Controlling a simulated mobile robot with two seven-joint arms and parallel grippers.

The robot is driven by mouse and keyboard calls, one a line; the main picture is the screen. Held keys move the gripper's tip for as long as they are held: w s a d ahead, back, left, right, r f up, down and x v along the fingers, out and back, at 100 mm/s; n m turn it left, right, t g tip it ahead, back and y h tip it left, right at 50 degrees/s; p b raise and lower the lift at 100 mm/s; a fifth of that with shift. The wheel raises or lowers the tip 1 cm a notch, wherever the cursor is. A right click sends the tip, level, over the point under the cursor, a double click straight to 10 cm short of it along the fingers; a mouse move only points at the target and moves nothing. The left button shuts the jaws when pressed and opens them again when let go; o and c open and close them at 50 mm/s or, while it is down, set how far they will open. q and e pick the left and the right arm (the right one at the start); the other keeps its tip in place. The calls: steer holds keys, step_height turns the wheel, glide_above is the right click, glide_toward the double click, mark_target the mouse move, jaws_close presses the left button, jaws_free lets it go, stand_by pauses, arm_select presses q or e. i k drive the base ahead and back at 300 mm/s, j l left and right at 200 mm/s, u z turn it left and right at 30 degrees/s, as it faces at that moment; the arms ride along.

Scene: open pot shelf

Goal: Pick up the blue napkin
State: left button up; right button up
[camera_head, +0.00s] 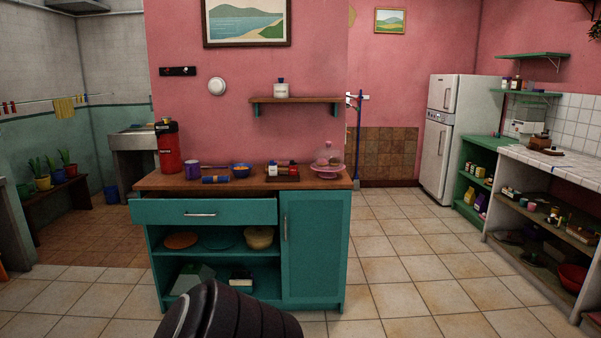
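A small blue rolled item (216,179), which looks like the blue napkin, lies near the front edge of the wooden top of the teal cabinet (315,245). A band of another colour seems to run around it, but it is too small to be sure. A purple mug (192,171) stands just to its left and behind, and a blue bowl (241,170) to its right and behind. Neither of my grippers is in view. A dark rounded part, probably mine, shows at the bottom centre, well below the cabinet top.
A red canister (168,148) stands at the cabinet top's left end. A pink cake stand with a clear dome (328,161) is at its right end. A wall shelf (295,100) hangs above. The cabinet's lower shelves hold dishes. Tiled floor (410,275) is free to the right.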

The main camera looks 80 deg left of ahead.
mark_target(213, 179)
steer(key=u, duration=2.9)
